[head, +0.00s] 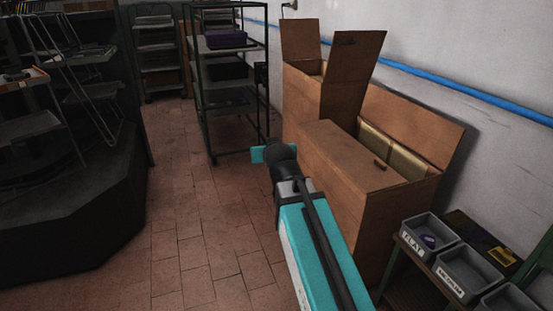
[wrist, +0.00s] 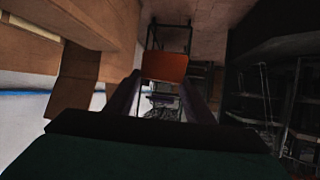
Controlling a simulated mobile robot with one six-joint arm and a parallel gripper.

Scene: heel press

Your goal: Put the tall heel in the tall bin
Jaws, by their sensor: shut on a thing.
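My gripper (wrist: 165,88) is shut on an orange-brown block, which looks like the heel (wrist: 166,67), held between its two fingertips in the wrist view. In the head view the end of my arm is over the floor, left of the cardboard boxes, and the heel is hidden there. Grey bins stand at the lower right: one labelled FLAT (head: 413,244) and one whose label looks like MEDIUM (head: 449,280). A third grey bin (head: 507,300) is cut off by the bottom edge. Its label is not in view, so I cannot tell if it is the tall bin.
Large brown cardboard boxes (head: 340,180) with raised flaps stand along the wall, between my arm's end and the bins. A dark metal rack (head: 228,90) stands behind. A dark platform (head: 75,220) fills the left. The tiled floor (head: 190,230) between is clear.

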